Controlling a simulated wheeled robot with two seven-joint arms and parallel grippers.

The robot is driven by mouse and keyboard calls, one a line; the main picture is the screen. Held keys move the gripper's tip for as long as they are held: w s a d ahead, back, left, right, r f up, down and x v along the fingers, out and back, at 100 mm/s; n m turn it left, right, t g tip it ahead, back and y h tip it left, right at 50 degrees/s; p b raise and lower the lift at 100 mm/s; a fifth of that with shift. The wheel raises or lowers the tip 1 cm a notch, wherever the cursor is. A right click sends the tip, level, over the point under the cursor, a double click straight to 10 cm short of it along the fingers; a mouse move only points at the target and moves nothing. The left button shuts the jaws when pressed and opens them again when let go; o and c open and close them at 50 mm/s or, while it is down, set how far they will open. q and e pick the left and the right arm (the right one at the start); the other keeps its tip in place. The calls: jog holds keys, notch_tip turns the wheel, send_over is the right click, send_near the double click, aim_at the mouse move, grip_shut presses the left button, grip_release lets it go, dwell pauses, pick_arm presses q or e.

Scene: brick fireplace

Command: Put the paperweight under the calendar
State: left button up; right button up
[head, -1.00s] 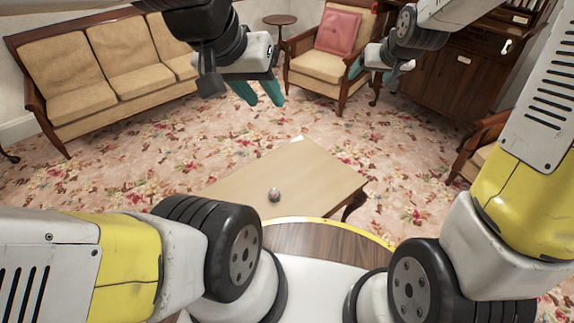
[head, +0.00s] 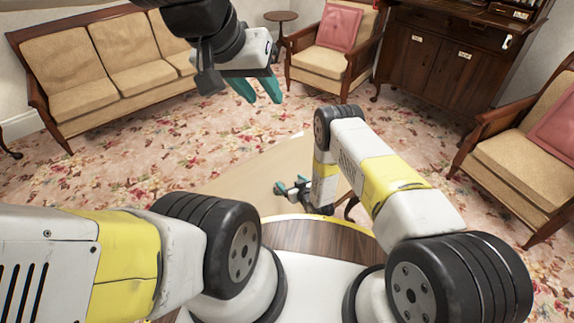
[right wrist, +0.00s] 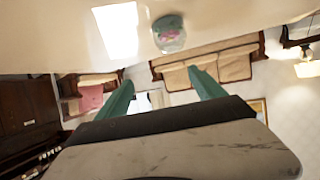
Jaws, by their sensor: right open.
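The paperweight, a small round glassy ball with pink and green inside (right wrist: 168,35), rests on the pale wooden table (head: 240,178). In the head view I cannot make it out; my right gripper is over that spot. A flat white sheet (right wrist: 116,30), possibly the calendar, lies beside the paperweight in the right wrist view; I cannot read it. A white bit shows at the table's far edge in the head view (head: 297,135). My right gripper (head: 279,190) is open and empty, low over the table, with the paperweight ahead of its fingers (right wrist: 161,85). My left gripper (head: 260,97) is open, empty and raised.
A beige sofa (head: 110,65) stands at the back left. An armchair with a red cushion (head: 325,55) and a dark cabinet (head: 430,55) stand behind. Another armchair (head: 525,160) is at the right. Open floral carpet (head: 130,150) surrounds the table.

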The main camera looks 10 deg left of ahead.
jog(key=s+f, duration=0.3)
jog(key=shift+s+a+f, duration=0.15)
jog(key=shift+a+f, duration=0.05)
jog(key=shift+a, duration=0.05)
jog(key=shift+w+a+f+y, duration=0.3)
jog(key=shift+w+a+f, duration=0.05)
jog(key=shift+a+f, duration=0.25)
jog(key=shift+f+x, duration=0.15)
jog(key=shift+x, duration=1.35)
jog(key=shift+f+x, duration=0.15)
jog(key=shift+x, duration=1.35)
jog(key=shift+d, duration=0.2)
jog(key=shift+r, duration=0.1)
grip_shut()
